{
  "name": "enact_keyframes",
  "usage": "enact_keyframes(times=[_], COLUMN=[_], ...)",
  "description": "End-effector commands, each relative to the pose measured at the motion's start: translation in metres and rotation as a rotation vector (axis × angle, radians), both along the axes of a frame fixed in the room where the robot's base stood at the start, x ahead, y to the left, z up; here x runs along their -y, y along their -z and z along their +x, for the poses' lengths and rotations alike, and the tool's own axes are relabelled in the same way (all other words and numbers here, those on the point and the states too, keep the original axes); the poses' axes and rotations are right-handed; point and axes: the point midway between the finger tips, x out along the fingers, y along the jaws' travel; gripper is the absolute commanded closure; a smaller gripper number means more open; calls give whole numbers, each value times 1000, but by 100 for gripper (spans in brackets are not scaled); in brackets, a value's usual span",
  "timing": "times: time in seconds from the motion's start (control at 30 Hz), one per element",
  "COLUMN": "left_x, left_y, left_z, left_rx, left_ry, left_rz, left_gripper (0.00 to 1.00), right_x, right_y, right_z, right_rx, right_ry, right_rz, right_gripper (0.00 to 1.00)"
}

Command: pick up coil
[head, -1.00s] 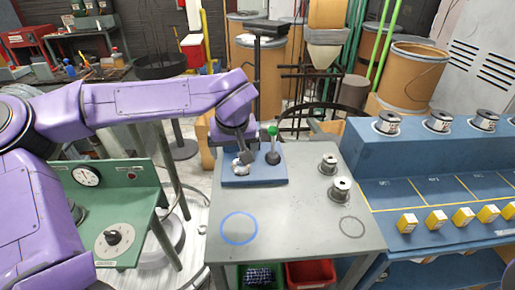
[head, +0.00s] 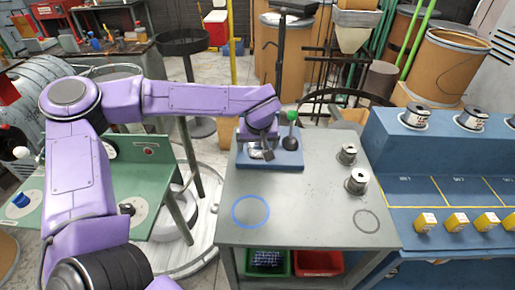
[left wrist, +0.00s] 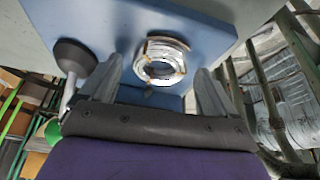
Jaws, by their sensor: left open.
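The coil (left wrist: 162,60) is a silvery ring of wound wire with small tan ties, on the blue base plate (left wrist: 215,25) in the left wrist view. In the head view it is mostly hidden by my left gripper (head: 262,153), which is over the blue plate (head: 290,160) on the grey table. My left gripper (left wrist: 155,85) is open. In the left wrist view its two fingers are to either side of the near part of the coil, with clear gaps. I cannot tell whether the fingers are down at the coil's height. My right gripper is not in view.
A green-knobbed lever (head: 290,125) stands on the plate close beside my left gripper. Two metal spools (head: 356,181) stand on the grey table (head: 310,215) to the right. A blue ring mark (head: 251,211) and a dark ring mark (head: 366,221) lie on clear tabletop in front.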

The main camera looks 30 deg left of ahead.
Motion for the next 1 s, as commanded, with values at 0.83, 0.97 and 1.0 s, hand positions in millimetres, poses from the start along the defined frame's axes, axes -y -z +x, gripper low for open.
enact_keyframes(times=[0.83,0.97,1.0], left_x=[4,20,26], left_y=[-41,-77,-89], left_z=[-4,-31,-39], left_rx=[6,8,9], left_ry=[4,7,7], left_rz=[1,3,3], left_gripper=[84,84,84], right_x=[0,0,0], right_y=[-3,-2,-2], right_z=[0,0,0], right_rx=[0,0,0], right_ry=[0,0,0], right_rz=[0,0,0], right_gripper=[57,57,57])
